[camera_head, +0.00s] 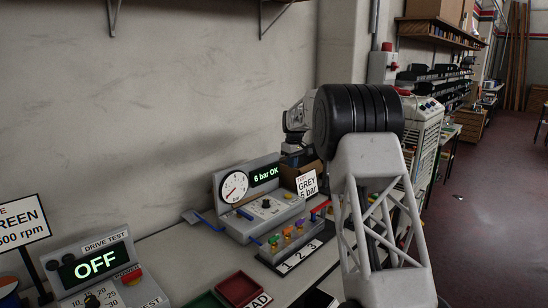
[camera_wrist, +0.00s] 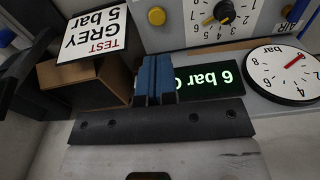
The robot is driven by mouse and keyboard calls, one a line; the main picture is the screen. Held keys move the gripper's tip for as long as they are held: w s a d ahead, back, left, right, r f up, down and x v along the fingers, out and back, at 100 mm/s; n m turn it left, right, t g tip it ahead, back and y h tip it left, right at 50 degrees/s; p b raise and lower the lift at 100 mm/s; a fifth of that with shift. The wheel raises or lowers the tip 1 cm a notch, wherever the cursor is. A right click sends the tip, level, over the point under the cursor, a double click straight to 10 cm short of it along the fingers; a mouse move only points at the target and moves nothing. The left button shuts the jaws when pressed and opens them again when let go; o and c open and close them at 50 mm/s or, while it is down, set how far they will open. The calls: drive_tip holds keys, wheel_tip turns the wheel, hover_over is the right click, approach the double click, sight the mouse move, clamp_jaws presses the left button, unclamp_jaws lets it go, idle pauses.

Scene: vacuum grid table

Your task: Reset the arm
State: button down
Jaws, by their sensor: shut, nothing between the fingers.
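My gripper (camera_wrist: 154,70) shows in the wrist view with its two blue fingers together and nothing between them. The fingers overlap the edge of the green-lit "6 bar" display (camera_wrist: 216,82), which appears upside down; the gap between them cannot be told. In the head view my arm stands in front of the table on the right and hides most of the gripper.
The pressure panel with a round gauge (camera_head: 234,187) stands against the wall. A valve block with coloured knobs (camera_head: 288,237), a "GREY 5 bar" sign (camera_head: 307,184), a brown box (camera_wrist: 84,88), a red tray (camera_head: 239,289) and the drive test panel (camera_head: 97,264) crowd the table.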

drive_tip(key=s+d+r+m, duration=0.15)
drive_tip(key=s+r, duration=0.35)
drive_tip(key=s, duration=0.7)
drive_tip(key=s+d+r+m+t, duration=0.1)
drive_tip(key=s+d+r, duration=0.3)
drive_tip(key=s, duration=0.9)
drive_tip(key=s+d+r+m, duration=0.15)
drive_tip(key=s+r, duration=0.45)
drive_tip(key=s, duration=0.6)
drive_tip(key=s+d+f+m, duration=0.1)
drive_tip(key=s+f, duration=0.2)
drive_tip(key=s, duration=1)
drive_tip(key=s+f+m, duration=0.2)
drive_tip(key=s+f, duration=0.2)
drive_tip(key=s, duration=1)
drive_tip(key=s+d+f+m+t, duration=0.1)
drive_tip(key=s+f, duration=0.3)
drive_tip(key=s, duration=1)
drive_tip(key=shift+d+m+h, duration=0.3)
drive_tip(key=shift+d+m, duration=0.05)
drive_tip(key=shift+m, duration=0.05)
